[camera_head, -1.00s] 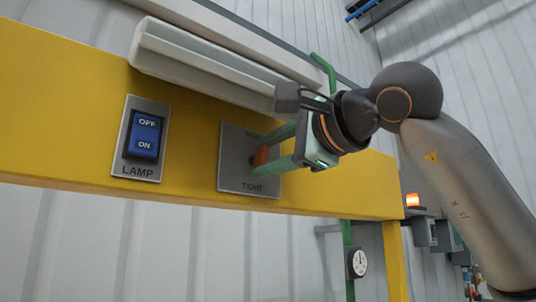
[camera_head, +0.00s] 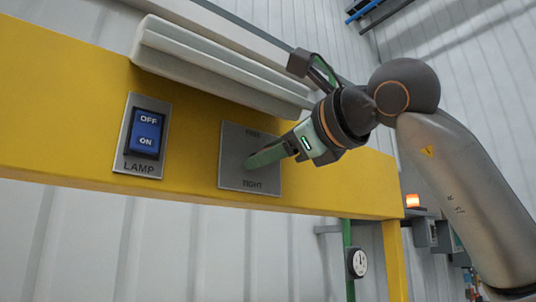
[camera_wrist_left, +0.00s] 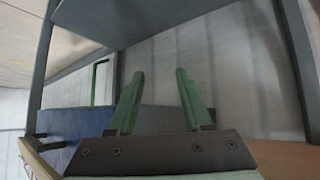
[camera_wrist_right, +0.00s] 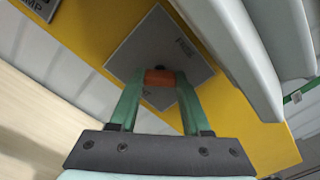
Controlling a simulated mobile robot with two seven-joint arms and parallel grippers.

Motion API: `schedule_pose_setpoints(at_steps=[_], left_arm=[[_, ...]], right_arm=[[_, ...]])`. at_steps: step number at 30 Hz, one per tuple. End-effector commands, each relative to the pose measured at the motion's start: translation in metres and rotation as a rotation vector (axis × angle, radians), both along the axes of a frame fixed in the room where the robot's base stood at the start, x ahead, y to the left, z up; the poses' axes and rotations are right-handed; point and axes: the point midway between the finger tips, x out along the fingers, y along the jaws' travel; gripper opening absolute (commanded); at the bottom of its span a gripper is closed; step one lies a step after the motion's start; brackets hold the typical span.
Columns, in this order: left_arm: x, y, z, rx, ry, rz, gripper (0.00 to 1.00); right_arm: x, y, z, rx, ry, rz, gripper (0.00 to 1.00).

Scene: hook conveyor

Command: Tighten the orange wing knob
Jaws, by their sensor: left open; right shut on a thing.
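The orange wing knob (camera_wrist_right: 160,79) shows between the green fingertips in the right wrist view, in front of a grey plate (camera_wrist_right: 128,56). In the head view the knob is hidden behind the fingers of my right gripper (camera_head: 252,163). The same plate (camera_head: 233,141) there sits on a yellow beam and reads "TIGHT" at its lower edge. My right gripper is shut on the knob, its wrist turned so that one finger covers the other in the head view. My left gripper (camera_wrist_left: 158,88) is open and empty in the left wrist view, away from the knob.
A blue lamp switch (camera_head: 145,134) is left of the plate on the yellow beam (camera_head: 60,110). A pale long housing (camera_head: 215,70) runs just above the plate. A round gauge (camera_head: 358,263) hangs below at right. Corrugated wall lies behind.

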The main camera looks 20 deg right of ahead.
Motion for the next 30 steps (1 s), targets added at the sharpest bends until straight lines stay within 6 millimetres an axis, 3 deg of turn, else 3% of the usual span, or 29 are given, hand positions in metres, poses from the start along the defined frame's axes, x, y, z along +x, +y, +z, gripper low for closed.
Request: schedule_pose_setpoints(at_steps=[30], left_arm=[[0.0, 0.0, -0.023, 0.0, 0.0, 0.0, 0.5]], right_arm=[[0.0, 0.001, -0.002, 0.85, 0.314, -0.002, 0.0]])
